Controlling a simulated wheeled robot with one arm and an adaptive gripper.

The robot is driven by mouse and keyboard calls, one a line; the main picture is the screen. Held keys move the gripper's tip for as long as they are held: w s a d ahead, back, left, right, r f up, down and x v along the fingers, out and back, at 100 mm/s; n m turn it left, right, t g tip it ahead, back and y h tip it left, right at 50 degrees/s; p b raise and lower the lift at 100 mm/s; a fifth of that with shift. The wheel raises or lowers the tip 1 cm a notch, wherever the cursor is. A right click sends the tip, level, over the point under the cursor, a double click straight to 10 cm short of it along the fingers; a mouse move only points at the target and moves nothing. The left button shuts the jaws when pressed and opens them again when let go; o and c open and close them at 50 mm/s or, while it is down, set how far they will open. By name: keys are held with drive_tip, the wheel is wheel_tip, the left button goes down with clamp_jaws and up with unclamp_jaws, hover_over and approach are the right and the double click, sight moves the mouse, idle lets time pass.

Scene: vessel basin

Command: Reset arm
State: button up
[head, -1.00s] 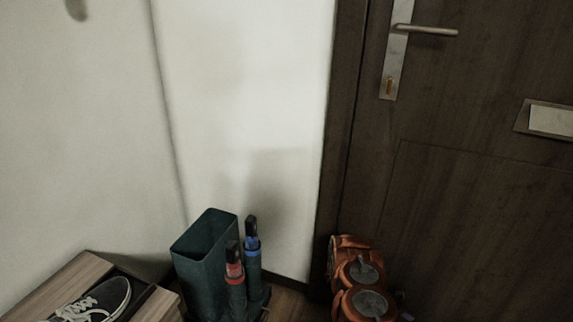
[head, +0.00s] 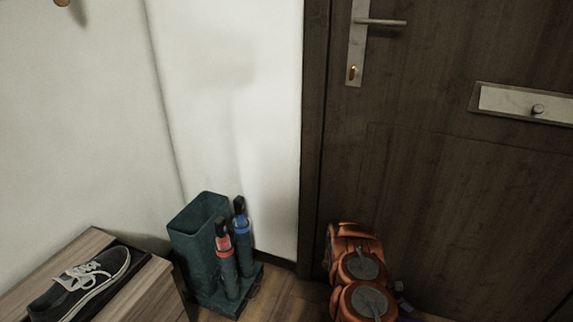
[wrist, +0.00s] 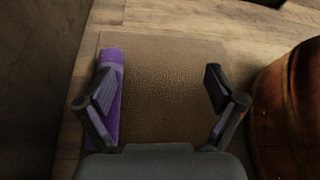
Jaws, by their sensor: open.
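My gripper (wrist: 160,76) shows in the wrist view, its two dark fingers spread wide with nothing between them. It hangs over a brown textured mat (wrist: 165,100) on the wood floor. A purple object (wrist: 112,57) lies along the mat's left edge, partly hidden behind the left finger; I cannot tell what it is. In the head view my orange arm (head: 358,270) is folded low in front of the dark door, at the bottom centre-right. My gripper cannot be made out clearly there.
The dark door (head: 430,190) has a lever handle (head: 380,22) and a mail slot plate (head: 510,100). A green umbrella stand (head: 192,240) holds two umbrellas in the corner. A dark shoe (head: 80,285) sits on a wooden bench (head: 150,285) at left. A reddish-brown rounded surface (wrist: 290,110) is close at right.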

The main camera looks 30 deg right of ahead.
drive_tip(key=w+a+r+m+t+y+p, duration=0.1)
drive_tip(key=w+a+r+p, duration=0.25)
drive_tip(key=r, duration=0.65)
drive_tip(key=w+a+r+m+p, duration=0.2)
drive_tip(key=a+r+p, duration=0.2)
drive_tip(key=r, duration=0.7)
drive_tip(key=w+a+r+m+t+y+p, duration=0.1)
drive_tip(key=w+a+r+p, duration=0.15)
drive_tip(key=r, duration=0.75)
drive_tip(key=s+a+r+m+t+y+p, duration=0.1)
drive_tip(key=a+r+p, duration=0.5)
drive_tip(key=r, duration=0.5)
drive_tip(key=s+a+r+m+t+y+p, duration=0.15)
drive_tip(key=a+r+p, duration=0.25)
drive_tip(key=a+r, duration=0.55)
drive_tip(key=s+a+r+m+t+y+p, duration=0.1)
drive_tip(key=s+a+r+p, duration=0.4)
drive_tip(key=r, duration=0.4)
drive_tip(key=s+a+r+m+t+y+p, duration=0.1)
drive_tip(key=s+a+r+t+p, duration=0.1)
drive_tip(key=s+a+r+p, duration=0.3)
drive_tip(key=s+a+r+m+t+y+p, duration=0.1)
drive_tip(key=s+a+r+p, duration=0.4)
drive_tip(key=r, duration=0.8)
drive_tip(key=a, duration=0.3)
drive_tip(key=shift+s+a, duration=0.25)
drive_tip(key=shift+a, duration=0.1)
